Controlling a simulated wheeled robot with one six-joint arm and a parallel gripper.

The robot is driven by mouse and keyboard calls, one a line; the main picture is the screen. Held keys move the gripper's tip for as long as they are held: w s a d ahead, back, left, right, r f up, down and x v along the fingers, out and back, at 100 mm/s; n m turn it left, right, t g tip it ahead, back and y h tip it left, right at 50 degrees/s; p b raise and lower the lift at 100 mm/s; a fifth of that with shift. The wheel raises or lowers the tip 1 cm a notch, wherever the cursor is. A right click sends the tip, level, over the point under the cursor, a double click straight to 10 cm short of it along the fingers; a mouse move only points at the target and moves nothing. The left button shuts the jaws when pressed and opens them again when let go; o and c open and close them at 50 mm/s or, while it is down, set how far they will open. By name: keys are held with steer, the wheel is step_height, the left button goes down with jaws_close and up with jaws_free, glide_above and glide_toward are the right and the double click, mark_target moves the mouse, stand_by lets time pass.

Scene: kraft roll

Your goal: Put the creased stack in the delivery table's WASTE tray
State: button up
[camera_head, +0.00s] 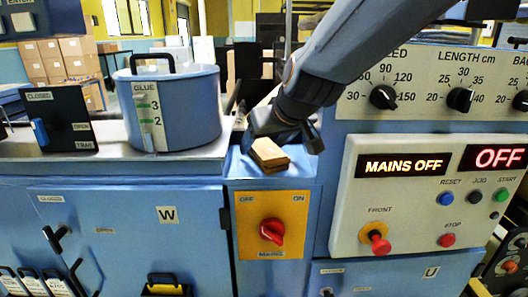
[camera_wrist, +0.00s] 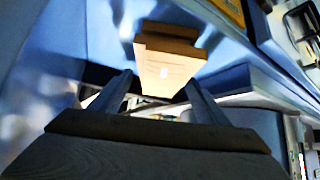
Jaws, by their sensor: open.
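A small brown stack (camera_head: 268,154) lies on the blue ledge above the yellow mains switch plate. I cannot make out a crease. My gripper (camera_head: 290,136) is down at the ledge, right beside the stack. In the wrist view its open fingers (camera_wrist: 159,80) stand on either side of the stack's near end, with gaps visible. The delivery table's WASTE tray is not recognisable in either view.
A blue glue pot (camera_head: 172,105) stands left of the ledge. A red rotary switch (camera_head: 272,231) is below it. A control panel (camera_head: 425,195) reading MAINS OFF, with a red front knob (camera_head: 378,241), rises close on the right. Cartons (camera_head: 62,62) are stacked in the background.

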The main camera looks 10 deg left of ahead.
steer(key=shift+w+a+f, duration=0.2)
steer(key=shift+w+f, duration=0.05)
steer(key=shift+f, duration=0.1)
steer(key=c, duration=1.4)
steer(key=shift+o, duration=0.2)
steer(key=shift+r, duration=0.1)
